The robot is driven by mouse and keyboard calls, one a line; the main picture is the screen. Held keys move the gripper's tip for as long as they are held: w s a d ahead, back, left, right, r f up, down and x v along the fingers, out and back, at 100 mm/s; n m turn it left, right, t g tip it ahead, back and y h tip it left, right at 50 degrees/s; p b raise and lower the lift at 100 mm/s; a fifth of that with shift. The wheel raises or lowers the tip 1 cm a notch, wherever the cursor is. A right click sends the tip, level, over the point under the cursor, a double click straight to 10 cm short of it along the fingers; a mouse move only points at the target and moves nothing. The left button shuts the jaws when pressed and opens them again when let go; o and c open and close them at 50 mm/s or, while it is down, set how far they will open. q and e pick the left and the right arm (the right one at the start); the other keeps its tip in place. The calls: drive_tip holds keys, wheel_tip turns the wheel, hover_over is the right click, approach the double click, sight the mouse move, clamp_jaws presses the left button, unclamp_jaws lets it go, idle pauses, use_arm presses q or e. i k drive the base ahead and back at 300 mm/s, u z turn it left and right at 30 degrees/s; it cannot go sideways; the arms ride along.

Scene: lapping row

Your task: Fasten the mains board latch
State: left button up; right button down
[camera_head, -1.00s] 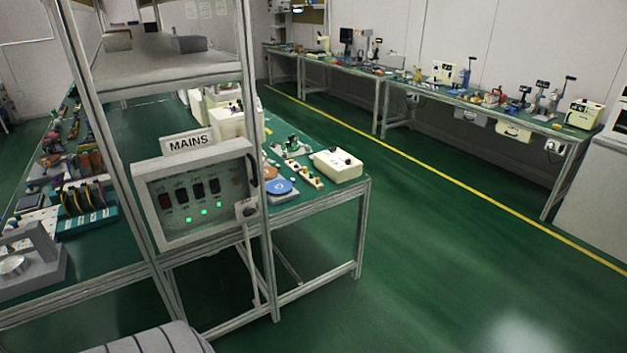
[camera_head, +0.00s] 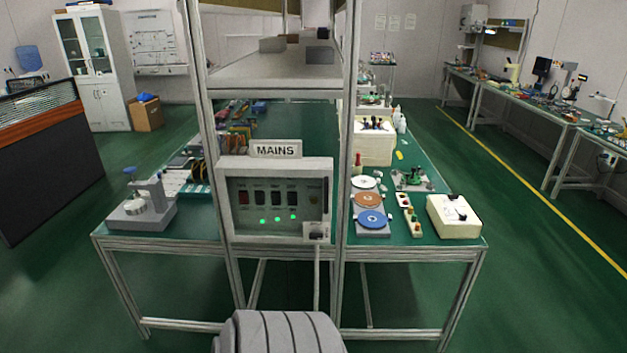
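The mains board (camera_head: 226,205) is a grey box with a clear front, mounted on the end frame of the bench, under a white sign reading MAINS (camera_head: 276,149). Behind its front are a red switch, several dark switches and three lit green lamps. A small grey latch (camera_head: 316,231) sits at its lower right corner; whether it is fastened is too small to tell. Neither of my grippers is in view. A grey ribbed part at the bottom centre looks like part of me.
The green bench (camera_head: 415,236) carries a grey weighing device (camera_head: 143,207) at left, and coloured discs (camera_head: 372,219) and a cream box (camera_head: 454,216) at right. A dark partition (camera_head: 45,160) stands at far left. The floor on both sides of the bench is clear.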

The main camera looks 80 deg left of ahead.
sight(316, 234)
drive_tip(key=u, duration=0.9)
drive_tip(key=i, duration=0.95)
drive_tip(key=u, duration=0.95)
